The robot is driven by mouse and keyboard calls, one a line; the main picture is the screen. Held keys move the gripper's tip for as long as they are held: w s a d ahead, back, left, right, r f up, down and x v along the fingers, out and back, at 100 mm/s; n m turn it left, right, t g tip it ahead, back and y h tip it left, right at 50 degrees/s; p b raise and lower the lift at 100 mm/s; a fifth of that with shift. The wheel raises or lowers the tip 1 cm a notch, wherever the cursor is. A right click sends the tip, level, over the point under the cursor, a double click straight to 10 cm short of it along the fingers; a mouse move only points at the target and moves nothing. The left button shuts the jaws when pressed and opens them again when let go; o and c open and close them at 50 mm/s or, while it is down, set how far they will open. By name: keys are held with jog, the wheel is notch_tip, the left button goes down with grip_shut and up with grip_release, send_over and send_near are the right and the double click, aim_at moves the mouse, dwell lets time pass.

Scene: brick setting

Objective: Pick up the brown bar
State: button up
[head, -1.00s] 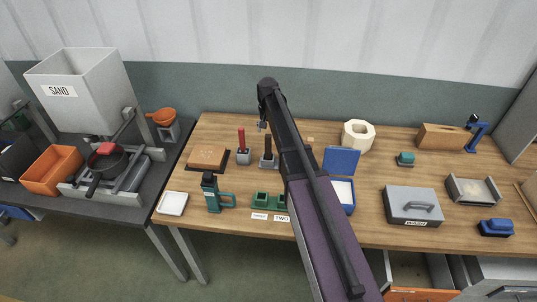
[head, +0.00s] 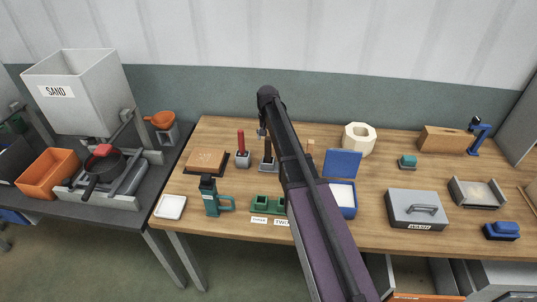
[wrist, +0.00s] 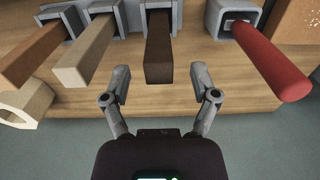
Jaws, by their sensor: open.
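The brown bar (wrist: 159,50) is dark and stands upright in a grey holder (wrist: 158,8). In the wrist view its free end points toward my gripper (wrist: 160,82). My gripper is open and empty, with one finger on each side of the bar's end; I cannot tell whether the end is between the tips or just beyond them. In the head view the brown bar (head: 267,149) stands just left of my arm, below the wrist, and the fingers are mostly hidden.
A red bar (wrist: 262,58) stands in its holder on one side, a pale bar (wrist: 90,55) and an orange-brown bar (wrist: 35,55) on the other.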

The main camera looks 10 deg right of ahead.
aim_at(268, 145)
jog(key=shift+w+d+f+b, duration=0.1)
jog(key=shift+f+b, duration=2.1)
jog(key=shift+f, duration=0.2)
grip_shut()
